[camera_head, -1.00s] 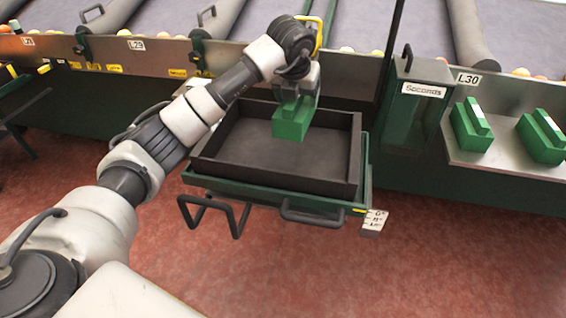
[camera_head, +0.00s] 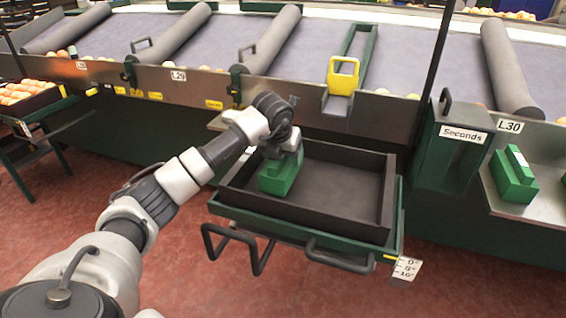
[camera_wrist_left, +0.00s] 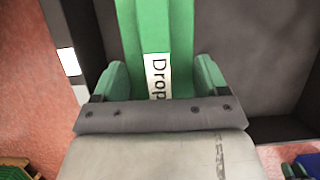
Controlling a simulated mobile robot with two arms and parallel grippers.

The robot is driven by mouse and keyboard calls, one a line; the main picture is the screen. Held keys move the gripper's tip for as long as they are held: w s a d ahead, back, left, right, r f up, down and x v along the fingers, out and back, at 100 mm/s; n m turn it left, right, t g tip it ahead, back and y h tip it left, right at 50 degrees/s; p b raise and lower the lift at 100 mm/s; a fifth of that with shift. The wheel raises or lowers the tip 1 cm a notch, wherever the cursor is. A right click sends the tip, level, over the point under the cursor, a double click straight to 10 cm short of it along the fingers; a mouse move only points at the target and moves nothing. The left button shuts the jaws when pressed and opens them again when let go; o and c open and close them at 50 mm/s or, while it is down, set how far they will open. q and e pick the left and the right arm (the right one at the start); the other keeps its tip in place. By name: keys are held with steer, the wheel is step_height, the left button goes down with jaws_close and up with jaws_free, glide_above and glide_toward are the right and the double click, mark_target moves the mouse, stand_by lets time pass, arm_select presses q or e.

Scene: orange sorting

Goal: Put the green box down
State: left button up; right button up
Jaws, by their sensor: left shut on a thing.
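The green box (camera_head: 281,177) is in my left gripper (camera_head: 284,158), at the left end of the dark tray (camera_head: 330,208). In the head view I cannot tell whether its underside touches the tray floor. In the left wrist view the green box (camera_wrist_left: 158,45) carries a white label reading "Drop", partly hidden by the gripper. The fingers of my left gripper (camera_wrist_left: 158,85) sit on both sides of it. The tray holds nothing else that I can see. My right gripper does not show.
The tray rests on a green stand (camera_head: 300,228) with black handles in front. Right of it stands a green "Seconds" bin (camera_head: 448,150). Another green block (camera_head: 513,178) sits on a metal shelf. A yellow-handled gate (camera_head: 343,76) is behind. An orange crate (camera_head: 30,100) is at the far left.

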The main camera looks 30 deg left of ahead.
arm_select(q)
step_height(320, 180, down, 2)
steer(key=shift+f, duration=0.1)
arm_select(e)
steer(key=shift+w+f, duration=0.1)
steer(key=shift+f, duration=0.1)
arm_select(q)
steer(key=o, duration=1.2)
steer(key=shift+c, duration=0.2)
steer(key=p+v, duration=0.2)
steer(key=v, duration=0.9)
steer(key=shift+s+d+r, duration=0.1)
steer(key=shift+s+r, duration=0.2)
steer(key=shift+r, duration=0.2)
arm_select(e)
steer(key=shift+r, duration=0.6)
